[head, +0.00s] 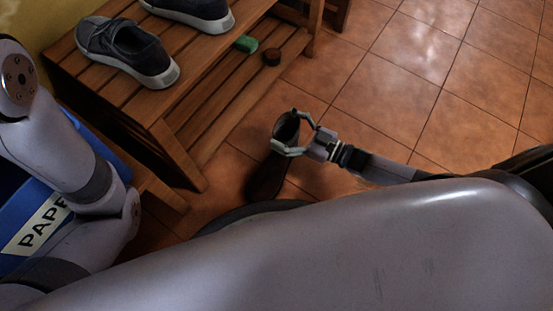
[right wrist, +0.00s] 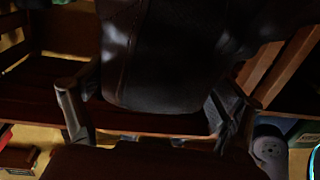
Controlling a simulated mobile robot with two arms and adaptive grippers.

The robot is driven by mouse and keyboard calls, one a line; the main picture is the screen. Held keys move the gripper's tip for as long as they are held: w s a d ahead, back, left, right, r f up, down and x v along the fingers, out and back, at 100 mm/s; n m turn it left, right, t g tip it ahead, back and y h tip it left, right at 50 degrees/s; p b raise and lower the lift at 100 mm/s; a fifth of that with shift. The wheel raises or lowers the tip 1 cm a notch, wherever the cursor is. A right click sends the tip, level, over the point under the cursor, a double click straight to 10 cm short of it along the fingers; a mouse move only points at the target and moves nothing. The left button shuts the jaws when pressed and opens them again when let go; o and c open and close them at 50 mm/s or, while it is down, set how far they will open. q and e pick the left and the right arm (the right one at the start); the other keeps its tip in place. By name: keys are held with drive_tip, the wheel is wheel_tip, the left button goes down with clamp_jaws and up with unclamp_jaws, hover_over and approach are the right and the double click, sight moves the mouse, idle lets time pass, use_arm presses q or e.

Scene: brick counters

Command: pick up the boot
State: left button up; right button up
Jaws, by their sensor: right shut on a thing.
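The boot (head: 267,178) is dark brown and stands in the shade beside the wooden bench in the head view. Its upper end sits between the fingers of my right gripper (head: 297,137), which is shut on it. In the right wrist view the dark leather of the boot (right wrist: 165,62) fills the upper middle, with the fingers of my right gripper (right wrist: 152,118) on both sides. I cannot tell whether the sole touches the floor. My left arm comes in at the left of the head view, but its gripper does not show.
A slatted wooden bench (head: 135,103) carries grey sneakers (head: 122,50) on top. A green item (head: 246,43) and a small round brown item (head: 272,57) rest on its lower shelf. A blue paper bin (head: 15,206) stands at left. Tiled floor (head: 400,85) is open to the right.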

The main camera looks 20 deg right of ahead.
drive_tip(key=shift+d, duration=0.1)
drive_tip(key=c, duration=1.1)
drive_tip(key=shift+w, duration=0.1)
drive_tip(key=shift+r, duration=0.2)
